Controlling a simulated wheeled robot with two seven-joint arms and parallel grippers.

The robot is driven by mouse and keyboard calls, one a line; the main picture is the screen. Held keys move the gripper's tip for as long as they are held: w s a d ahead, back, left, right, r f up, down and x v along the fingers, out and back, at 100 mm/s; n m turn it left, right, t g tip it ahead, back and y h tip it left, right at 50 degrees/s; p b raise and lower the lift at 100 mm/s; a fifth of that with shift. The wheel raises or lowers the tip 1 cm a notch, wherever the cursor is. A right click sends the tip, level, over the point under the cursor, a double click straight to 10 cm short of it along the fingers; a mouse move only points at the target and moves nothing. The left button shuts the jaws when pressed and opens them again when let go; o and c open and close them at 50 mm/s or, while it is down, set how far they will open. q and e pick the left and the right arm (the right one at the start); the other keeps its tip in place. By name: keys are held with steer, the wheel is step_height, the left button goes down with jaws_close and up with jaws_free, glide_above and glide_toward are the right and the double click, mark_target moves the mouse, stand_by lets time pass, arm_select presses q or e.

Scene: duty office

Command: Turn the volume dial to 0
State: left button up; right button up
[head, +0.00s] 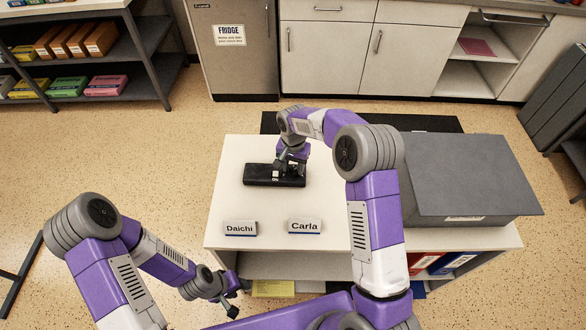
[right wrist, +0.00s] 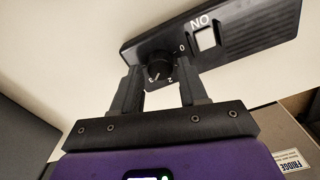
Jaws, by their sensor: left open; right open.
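The black control panel (head: 259,174) lies on the white table. In the right wrist view the panel (right wrist: 262,32) carries a round black volume dial (right wrist: 158,72) with white numbers beside it; 0, 2 and 3 are readable. I cannot make out clearly where the dial's pointer stands. My right gripper (head: 290,173) is over the panel. In the right wrist view its open fingers (right wrist: 159,88) are on either side of the dial; contact is not clear. My left gripper (head: 231,299) is open and empty, low in front of the table, away from the panel.
A white switch (right wrist: 206,38) marked ON is beside the dial. Name plates Daichi (head: 240,228) and Carla (head: 304,226) stand near the table's front edge. A large grey box (head: 465,175) fills the table's right side. The left of the tabletop (head: 225,195) is clear.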

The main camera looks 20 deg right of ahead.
steer(key=shift+f, duration=0.5)
steer(key=shift+c, duration=0.2)
steer(key=c, duration=0.7)
